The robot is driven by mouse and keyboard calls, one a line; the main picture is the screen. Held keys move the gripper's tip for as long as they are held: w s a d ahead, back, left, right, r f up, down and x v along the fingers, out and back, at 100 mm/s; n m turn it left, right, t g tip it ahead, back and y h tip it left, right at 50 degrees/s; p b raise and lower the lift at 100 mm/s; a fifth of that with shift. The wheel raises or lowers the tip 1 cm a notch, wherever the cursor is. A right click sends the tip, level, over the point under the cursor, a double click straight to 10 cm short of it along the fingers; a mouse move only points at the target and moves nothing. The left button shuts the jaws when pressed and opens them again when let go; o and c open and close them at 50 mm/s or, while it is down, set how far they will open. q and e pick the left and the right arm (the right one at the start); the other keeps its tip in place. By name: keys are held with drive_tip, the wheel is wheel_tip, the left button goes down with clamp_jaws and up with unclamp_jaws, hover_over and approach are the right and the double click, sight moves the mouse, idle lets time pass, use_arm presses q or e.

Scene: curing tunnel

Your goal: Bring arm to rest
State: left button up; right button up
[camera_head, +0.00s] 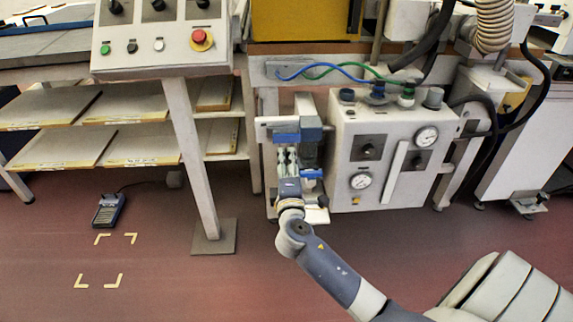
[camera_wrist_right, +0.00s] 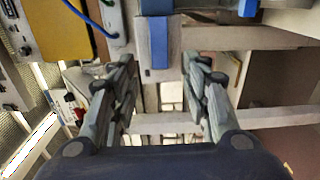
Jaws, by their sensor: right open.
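My right arm (camera_head: 335,275) reaches up from the lower right in the head view, bent at a joint above the floor. My right gripper (camera_head: 287,158) is at its far end, in front of the grey fixture left of the gauge panel. In the right wrist view the gripper (camera_wrist_right: 158,62) has its two fingers wide apart with nothing held between them. A blue block (camera_wrist_right: 158,42) on a grey part shows beyond the fingertips; I cannot tell how far off it is. My left gripper is in neither view.
A white panel with gauges (camera_head: 345,135) stands right of the gripper. A control console (camera_head: 165,65) on a post is to the left. Shelves with boards (camera_head: 55,108) are further left.

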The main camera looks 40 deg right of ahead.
idle(0.3)
